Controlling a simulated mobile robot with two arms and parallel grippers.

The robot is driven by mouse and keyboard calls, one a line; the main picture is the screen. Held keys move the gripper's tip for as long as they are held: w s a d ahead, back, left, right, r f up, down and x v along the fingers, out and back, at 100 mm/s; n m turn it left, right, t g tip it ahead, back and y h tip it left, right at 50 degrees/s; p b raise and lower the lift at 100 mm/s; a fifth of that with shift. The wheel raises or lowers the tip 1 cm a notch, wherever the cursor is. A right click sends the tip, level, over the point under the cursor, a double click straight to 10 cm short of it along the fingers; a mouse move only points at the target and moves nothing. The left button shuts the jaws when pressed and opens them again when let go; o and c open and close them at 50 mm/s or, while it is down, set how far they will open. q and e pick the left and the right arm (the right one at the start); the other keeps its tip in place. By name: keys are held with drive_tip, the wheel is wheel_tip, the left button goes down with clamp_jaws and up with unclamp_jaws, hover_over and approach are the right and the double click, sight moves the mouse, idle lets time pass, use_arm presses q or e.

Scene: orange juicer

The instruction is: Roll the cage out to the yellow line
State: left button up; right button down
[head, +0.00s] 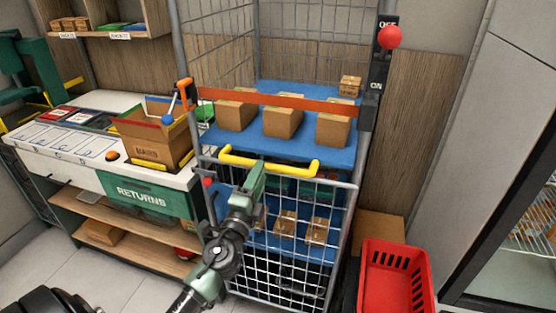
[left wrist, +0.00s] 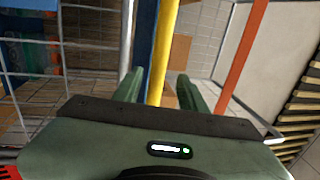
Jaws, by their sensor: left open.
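The cage (head: 181,60) is a tall grey wire roll cage with blue shelves holding several small brown boxes. A yellow handle (head: 235,160) runs across the top of its lower front gate. My left gripper (head: 262,168) is open at the middle of this handle, coming from below and in front. In the left wrist view the yellow bar (left wrist: 165,45) passes between the two open fingers (left wrist: 158,88); I cannot tell whether they touch it. An orange strap (head: 270,100) crosses the cage above the handle. The yellow line and my right gripper are not in view.
A returns counter (head: 150,197) with an open carton (head: 152,130) stands close at the left. A red basket (head: 395,285) sits at the lower right, near the cage. A red-knobbed lever (head: 389,37) marked OFF and ON is at the cage's right post. Some tiled floor (head: 125,270) shows at the lower left.

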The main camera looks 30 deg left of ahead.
use_arm(q)
drive_tip(key=p+x, duration=0.1)
drive_tip(key=x, duration=0.6)
drive_tip(key=shift+w+a+f, duration=0.2)
drive_tip(key=shift+f, duration=0.05)
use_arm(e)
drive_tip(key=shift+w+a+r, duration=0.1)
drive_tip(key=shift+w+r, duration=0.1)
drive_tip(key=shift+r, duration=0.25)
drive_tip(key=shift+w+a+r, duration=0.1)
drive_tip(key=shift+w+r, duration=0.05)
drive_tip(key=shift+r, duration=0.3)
use_arm(q)
clamp_jaws()
drive_tip(key=shift+r, duration=0.1)
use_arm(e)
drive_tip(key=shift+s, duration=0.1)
